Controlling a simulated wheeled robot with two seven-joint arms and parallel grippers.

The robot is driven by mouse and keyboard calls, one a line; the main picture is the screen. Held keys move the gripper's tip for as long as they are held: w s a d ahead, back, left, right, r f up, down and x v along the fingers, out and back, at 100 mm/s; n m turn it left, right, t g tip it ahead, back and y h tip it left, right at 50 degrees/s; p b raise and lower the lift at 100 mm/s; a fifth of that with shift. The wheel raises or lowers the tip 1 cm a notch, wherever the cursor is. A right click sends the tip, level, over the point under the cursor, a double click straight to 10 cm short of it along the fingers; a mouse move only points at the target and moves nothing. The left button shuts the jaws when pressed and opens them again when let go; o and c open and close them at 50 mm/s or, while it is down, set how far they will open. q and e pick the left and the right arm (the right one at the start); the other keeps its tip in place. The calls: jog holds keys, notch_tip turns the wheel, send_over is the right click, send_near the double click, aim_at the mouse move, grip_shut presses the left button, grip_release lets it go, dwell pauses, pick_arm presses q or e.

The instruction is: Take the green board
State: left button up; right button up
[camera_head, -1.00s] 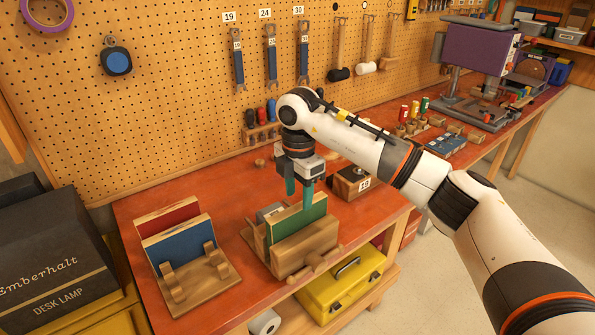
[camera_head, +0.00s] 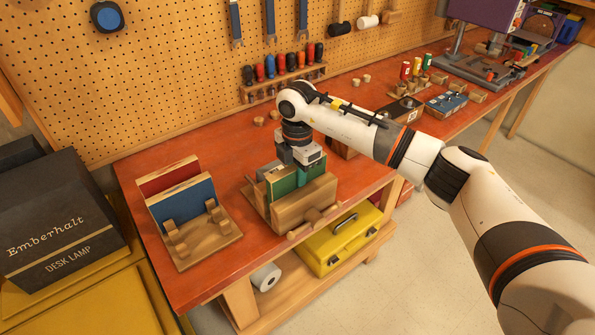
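The green board (camera_head: 284,183) stands upright on edge in a wooden holder (camera_head: 305,202) on the red bench top, with the holder's front plank hiding its lower part. My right gripper (camera_head: 302,171) is down at the board's top edge, pointing downward. One teal finger shows in front of the green face; the other finger is hidden behind the board or the gripper body. I cannot tell whether the fingers touch the board or have shut on it. My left gripper is not in view.
A second wooden holder (camera_head: 208,241) to the left carries a blue board (camera_head: 183,204) and a red board (camera_head: 168,177). A screwdriver rack (camera_head: 285,85) is on the pegboard behind. A yellow toolbox (camera_head: 340,240) sits on the shelf below. A dark lamp box (camera_head: 60,222) stands at far left.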

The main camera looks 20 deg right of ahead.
grip_shut()
jog(key=shift+r+p, duration=3.35)
jog(key=shift+r, duration=2.25)
